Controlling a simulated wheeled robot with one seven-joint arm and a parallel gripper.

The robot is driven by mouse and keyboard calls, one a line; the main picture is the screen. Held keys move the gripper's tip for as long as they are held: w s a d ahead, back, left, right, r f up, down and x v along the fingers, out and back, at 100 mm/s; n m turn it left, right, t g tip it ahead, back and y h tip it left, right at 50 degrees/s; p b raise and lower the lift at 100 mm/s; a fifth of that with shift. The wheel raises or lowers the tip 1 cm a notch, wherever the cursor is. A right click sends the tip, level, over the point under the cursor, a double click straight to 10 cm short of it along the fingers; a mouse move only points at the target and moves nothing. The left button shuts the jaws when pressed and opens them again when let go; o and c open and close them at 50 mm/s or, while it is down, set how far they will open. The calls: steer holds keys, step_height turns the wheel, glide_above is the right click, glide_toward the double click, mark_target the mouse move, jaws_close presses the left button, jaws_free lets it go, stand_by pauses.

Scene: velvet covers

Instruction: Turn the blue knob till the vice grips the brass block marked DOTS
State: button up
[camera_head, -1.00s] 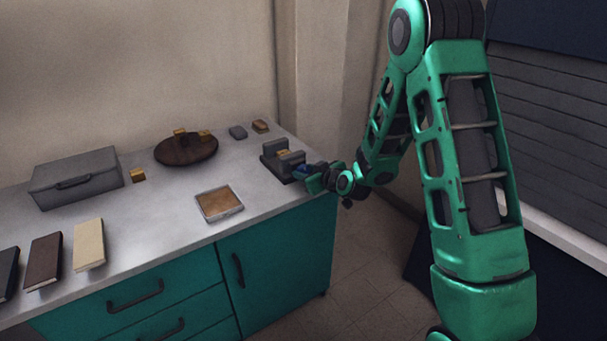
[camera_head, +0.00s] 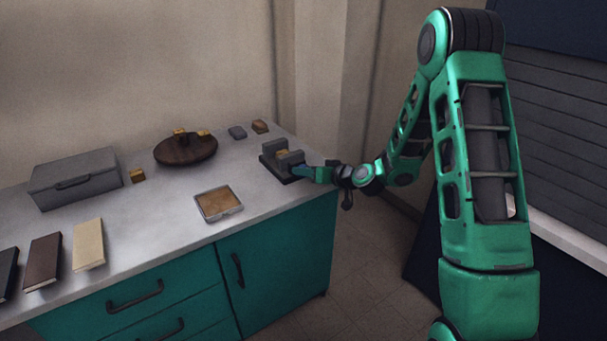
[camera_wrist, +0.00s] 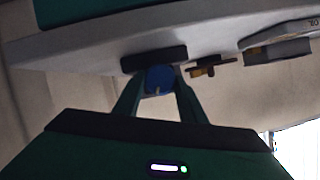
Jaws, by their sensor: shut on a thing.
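The grey vice (camera_head: 279,159) stands near the right end of the counter. A brass block (camera_head: 282,153) sits between its jaws; its mark is too small to read, and I cannot tell whether both jaws touch it. My gripper (camera_head: 310,173) reaches the vice from the right. In the wrist view the two green fingers (camera_wrist: 158,97) are shut on the blue knob (camera_wrist: 160,79), one finger on each side, in front of the dark vice body. In the head view the fingers mostly hide the knob.
A round dark wooden board (camera_head: 186,151) holds brass blocks. Another brass block (camera_head: 137,175) stands beside a grey lidded box (camera_head: 75,178). A shallow tray (camera_head: 218,203) lies in front of the vice. Small grey and brown blocks lie behind it. Books lie at left.

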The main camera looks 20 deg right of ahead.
steer(key=m+y, duration=0.1)
steer(key=m, duration=0.1)
steer(key=m+y, duration=0.1)
steer(key=m, duration=0.1)
steer(key=shift+w+d+f+y, duration=0.1)
steer(key=shift+d+f+y, duration=0.05)
steer(key=shift+d+y, duration=0.15)
steer(key=shift+d+f+m+y, duration=0.1)
steer(key=shift+m+y, duration=0.35)
steer(key=shift+m, duration=0.35)
steer(key=shift+d+f+m+y, duration=0.1)
steer(key=shift+m+y, duration=0.35)
steer(key=shift+m, duration=0.35)
steer(key=shift+t, duration=0.3)
steer(key=o, duration=1.1)
steer(key=shift+a, duration=0.1)
steer(key=shift+c, duration=0.2)
steer(key=v, duration=1)
steer(key=shift+s+d, duration=0.2)
steer(key=shift+d, duration=0.1)
